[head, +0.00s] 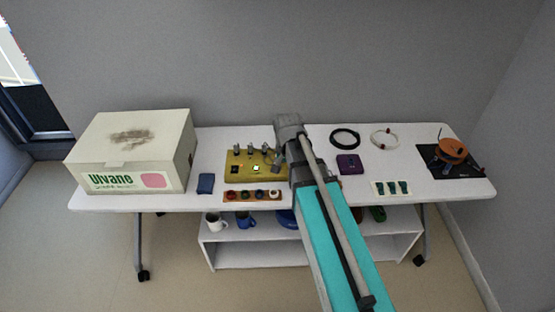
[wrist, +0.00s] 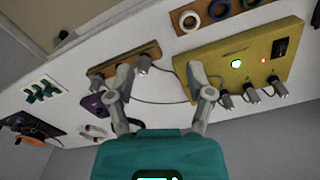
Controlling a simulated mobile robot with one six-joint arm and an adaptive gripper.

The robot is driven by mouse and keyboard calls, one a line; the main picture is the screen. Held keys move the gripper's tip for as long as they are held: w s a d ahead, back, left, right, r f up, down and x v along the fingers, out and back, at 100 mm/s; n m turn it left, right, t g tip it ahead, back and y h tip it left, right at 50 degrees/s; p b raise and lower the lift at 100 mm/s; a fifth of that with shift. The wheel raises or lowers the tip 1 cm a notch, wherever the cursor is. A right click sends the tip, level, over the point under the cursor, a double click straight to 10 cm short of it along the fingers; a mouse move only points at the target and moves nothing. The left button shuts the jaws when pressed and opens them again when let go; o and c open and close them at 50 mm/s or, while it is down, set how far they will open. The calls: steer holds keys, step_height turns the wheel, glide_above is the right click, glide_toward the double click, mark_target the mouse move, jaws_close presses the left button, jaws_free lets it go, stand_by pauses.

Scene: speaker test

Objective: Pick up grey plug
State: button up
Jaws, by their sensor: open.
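A grey plug (wrist: 144,63) stands on a brown strip (wrist: 97,80) in the wrist view, just right of my left fingertip. My gripper (wrist: 160,72) is open, its two fingers spread apart, with nothing held between them. More grey plugs (wrist: 251,96) sit along the edge of a yellow panel (wrist: 232,50), right of my right finger; dark cables run from this area. In the head view the grey plugs (head: 250,150) stand at the back of the yellow panel (head: 240,172). My arm hides the brown strip there.
A large white box (head: 135,150) stands at the left of the white table (head: 220,137), with a blue block (head: 205,184) beside it. A ring strip (head: 237,197) lies in front of the panel. At right are a purple box (head: 350,164), cable loops (head: 345,138) and an orange spool (head: 452,149).

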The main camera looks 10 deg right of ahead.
steer(key=w+r+m+p, duration=0.2)
steer(key=w+m, duration=0.7)
steer(key=w, duration=0.6)
steer(key=shift+d+r, duration=0.15)
steer(key=shift+r, duration=0.35)
steer(key=shift+f, duration=0.1)
step_height(320, 180, down, 8)
steer(key=b, duration=0.8)
steer(key=shift+w+f, duration=0.1)
steer(key=shift+f, duration=0.15)
steer(key=shift+w+f+b, duration=0.2)
steer(key=shift+f+b, duration=2.4)
steer(key=shift+b, duration=0.1)
steer(key=c, duration=0.9)
